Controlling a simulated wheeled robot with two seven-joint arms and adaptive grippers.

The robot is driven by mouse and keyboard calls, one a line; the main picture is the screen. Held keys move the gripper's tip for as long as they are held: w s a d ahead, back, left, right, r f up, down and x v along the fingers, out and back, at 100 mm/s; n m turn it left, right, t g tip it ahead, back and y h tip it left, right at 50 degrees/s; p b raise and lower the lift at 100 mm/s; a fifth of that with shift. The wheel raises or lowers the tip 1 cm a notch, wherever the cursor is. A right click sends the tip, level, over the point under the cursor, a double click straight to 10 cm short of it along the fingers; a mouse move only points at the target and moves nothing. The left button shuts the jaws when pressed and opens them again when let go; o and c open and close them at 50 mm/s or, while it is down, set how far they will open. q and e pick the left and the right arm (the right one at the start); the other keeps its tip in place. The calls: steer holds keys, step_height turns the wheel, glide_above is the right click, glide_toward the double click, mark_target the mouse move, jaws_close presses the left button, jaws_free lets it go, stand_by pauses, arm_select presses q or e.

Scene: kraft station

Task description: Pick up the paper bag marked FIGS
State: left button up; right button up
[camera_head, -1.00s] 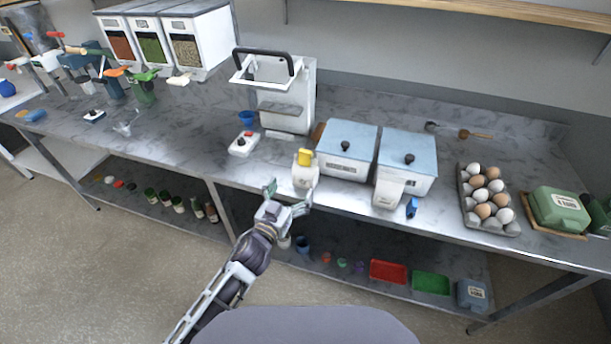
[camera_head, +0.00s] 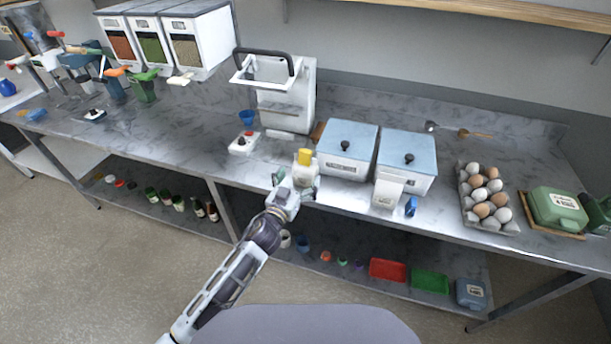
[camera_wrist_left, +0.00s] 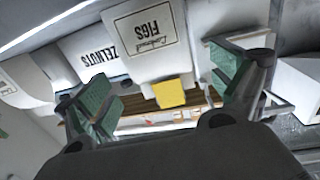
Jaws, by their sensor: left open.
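The FIGS paper bag (camera_head: 306,173) is a small white bag with a yellow top, upright at the counter's front edge. In the left wrist view its FIGS label (camera_wrist_left: 150,38) reads upside down and its yellow top (camera_wrist_left: 168,93) lies between my finger pads. My left gripper (camera_head: 292,187) is open and empty, right at the near side of the bag. Its green pads stand apart to either side; contact cannot be told. My right gripper is not in view.
Blue-lidded white bins (camera_head: 345,150) stand close behind and right of the bag. Another white bag (camera_head: 385,191) and a blue item (camera_head: 411,206) stand to the right. A white switch box (camera_head: 243,143) sits left. An egg tray (camera_head: 484,195) is farther right.

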mark_target(303, 171)
arm_select(q)
steer(key=shift+w, duration=0.1)
steer(key=shift+x, duration=1.15)
steer(key=shift+p+x, duration=0.4)
steer(key=shift+x, duration=1)
steer(key=c, duration=1.3)
